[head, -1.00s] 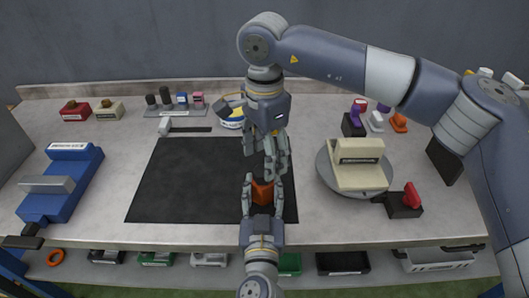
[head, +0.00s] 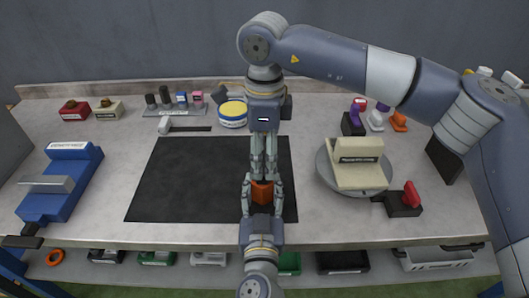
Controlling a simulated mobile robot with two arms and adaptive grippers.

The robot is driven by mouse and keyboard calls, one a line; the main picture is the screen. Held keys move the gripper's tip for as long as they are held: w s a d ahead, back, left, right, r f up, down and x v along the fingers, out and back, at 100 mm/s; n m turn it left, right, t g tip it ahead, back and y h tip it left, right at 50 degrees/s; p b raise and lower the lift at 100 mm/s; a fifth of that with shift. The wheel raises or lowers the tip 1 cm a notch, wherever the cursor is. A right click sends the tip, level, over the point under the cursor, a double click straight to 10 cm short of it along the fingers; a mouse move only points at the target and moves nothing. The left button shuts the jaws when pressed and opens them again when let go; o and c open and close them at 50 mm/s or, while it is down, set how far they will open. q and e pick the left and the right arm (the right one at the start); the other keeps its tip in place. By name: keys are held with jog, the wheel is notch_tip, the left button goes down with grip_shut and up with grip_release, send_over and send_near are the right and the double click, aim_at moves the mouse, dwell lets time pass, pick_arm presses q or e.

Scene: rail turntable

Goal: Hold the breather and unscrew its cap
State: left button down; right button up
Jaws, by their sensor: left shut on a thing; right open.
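The breather (head: 262,193) is an orange-red block held over the front right part of the black mat (head: 200,185). My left gripper (head: 262,187) comes up from the bottom edge and is shut on it, one finger on each side. My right gripper (head: 264,176) reaches in from the far side. Its fingers point at the breather's far end, open with a narrow gap. I cannot tell whether they touch it. The cap cannot be made out; the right fingers cover that end.
A turntable (head: 325,181) with a cream block stands to the right, beside a dark block with a red knob (head: 405,200). A blue vise (head: 60,185) stands at the left. A yellow-topped round tin (head: 232,114) sits behind the mat. The mat's left part is clear.

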aim_at(264, 168)
jog(key=shift+f, duration=0.1)
jog(key=shift+f, duration=1.9)
jog(key=shift+c, duration=0.6)
jog(key=c, duration=1.2)
jog(key=n, duration=0.4)
jog(key=shift+w+n, duration=0.1)
jog(key=shift+n, duration=0.9)
